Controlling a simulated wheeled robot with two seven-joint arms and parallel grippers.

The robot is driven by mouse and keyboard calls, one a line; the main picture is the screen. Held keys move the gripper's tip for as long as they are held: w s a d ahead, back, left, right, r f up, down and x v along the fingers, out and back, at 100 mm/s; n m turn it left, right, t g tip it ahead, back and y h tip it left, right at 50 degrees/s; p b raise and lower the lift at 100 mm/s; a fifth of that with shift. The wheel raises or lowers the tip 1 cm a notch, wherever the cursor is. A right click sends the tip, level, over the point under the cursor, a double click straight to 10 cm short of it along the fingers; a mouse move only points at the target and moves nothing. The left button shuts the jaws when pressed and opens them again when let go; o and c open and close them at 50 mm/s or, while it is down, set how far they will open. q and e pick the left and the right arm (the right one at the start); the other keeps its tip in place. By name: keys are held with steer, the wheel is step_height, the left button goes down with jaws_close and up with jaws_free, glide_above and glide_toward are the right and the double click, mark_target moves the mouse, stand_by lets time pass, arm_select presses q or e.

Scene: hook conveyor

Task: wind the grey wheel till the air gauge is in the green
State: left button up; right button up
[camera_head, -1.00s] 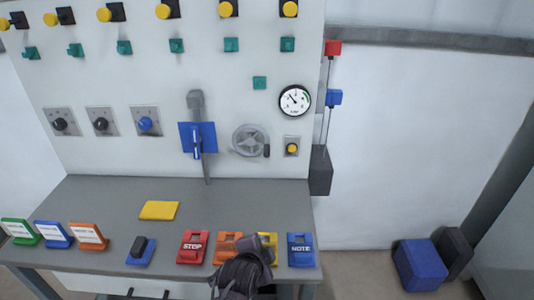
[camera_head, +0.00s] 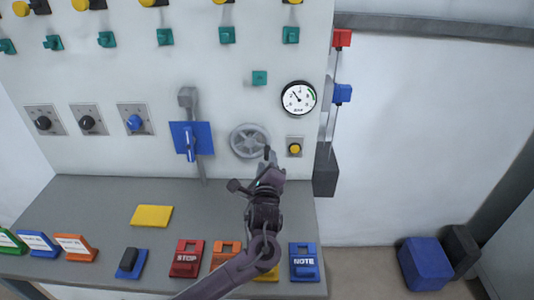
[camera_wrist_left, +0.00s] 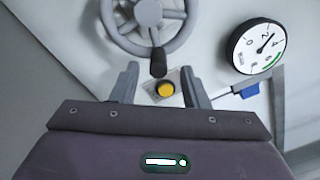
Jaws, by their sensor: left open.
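The grey wheel (camera_head: 248,141) is mounted on the white panel. Its dark crank handle shows in the left wrist view (camera_wrist_left: 158,62), at the wheel's near rim, ahead of and between my fingertips. My left gripper (camera_head: 268,160) is in front of the wheel's lower right; in the left wrist view its two fingers (camera_wrist_left: 160,84) are apart with nothing gripped. The air gauge (camera_head: 299,98) is right of the wheel, with a green arc at its right side. Its needle points to the upper left in the head view, outside the green. The gauge also shows in the left wrist view (camera_wrist_left: 256,46). My right gripper is not in view.
A yellow button (camera_head: 294,148) sits right of the wheel, close to my left gripper. A blue lever on a plate (camera_head: 205,138) is left of the wheel. A grey bench (camera_head: 110,195) with signs and a yellow block (camera_head: 152,216) lies below.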

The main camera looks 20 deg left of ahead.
mark_target(267, 159)
arm_select(q)
steer(key=x, duration=0.3)
steer(key=shift+f, duration=0.1)
steer(key=shift+w+a, duration=0.15)
steer(key=shift+w, duration=0.4)
jaws_close()
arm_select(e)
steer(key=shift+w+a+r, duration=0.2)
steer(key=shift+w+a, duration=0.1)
